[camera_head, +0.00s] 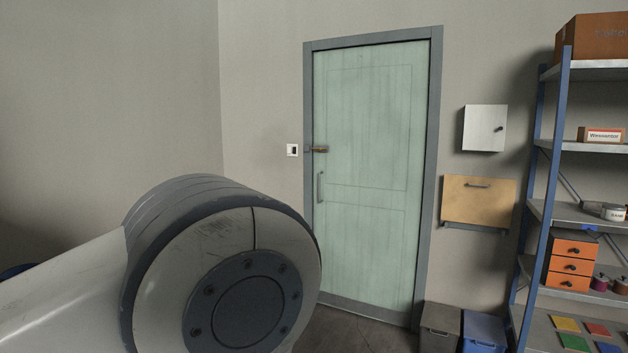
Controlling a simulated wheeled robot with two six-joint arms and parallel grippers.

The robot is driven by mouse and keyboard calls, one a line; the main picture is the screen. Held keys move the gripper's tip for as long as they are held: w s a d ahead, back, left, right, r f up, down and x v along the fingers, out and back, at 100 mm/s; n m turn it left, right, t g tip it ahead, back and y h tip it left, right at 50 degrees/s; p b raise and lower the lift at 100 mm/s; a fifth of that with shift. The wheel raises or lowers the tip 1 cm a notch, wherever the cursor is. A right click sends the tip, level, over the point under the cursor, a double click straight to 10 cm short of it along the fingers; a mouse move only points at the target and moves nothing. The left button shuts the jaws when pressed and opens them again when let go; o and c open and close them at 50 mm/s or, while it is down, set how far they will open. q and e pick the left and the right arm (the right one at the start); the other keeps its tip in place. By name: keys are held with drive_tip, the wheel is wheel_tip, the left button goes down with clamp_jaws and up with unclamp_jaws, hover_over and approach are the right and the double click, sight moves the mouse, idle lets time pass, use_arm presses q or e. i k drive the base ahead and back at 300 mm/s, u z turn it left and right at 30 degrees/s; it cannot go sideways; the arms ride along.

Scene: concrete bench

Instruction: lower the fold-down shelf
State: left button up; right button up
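The fold-down shelf appears to be the tan wooden panel (466,203) on the wall, right of the door. It stands upright, flat or nearly flat against the wall, with a dark handle (478,185) near its top edge. A grey strip or bracket (475,226) runs along its bottom. A large pale arm joint of mine fills the lower left of the head view. Neither gripper is in view, and nothing of mine touches the panel.
A closed green door (365,180) stands left of the panel. A small white wall cabinet (484,128) hangs above it. A grey bin (440,329) and a blue bin (484,335) stand on the floor below. A loaded metal rack (554,150) stands close at right.

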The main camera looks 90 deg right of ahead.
sight(483, 201)
drive_tip(key=z, duration=3.15)
drive_tip(key=i, duration=3.5)
drive_tip(key=z, duration=0.15)
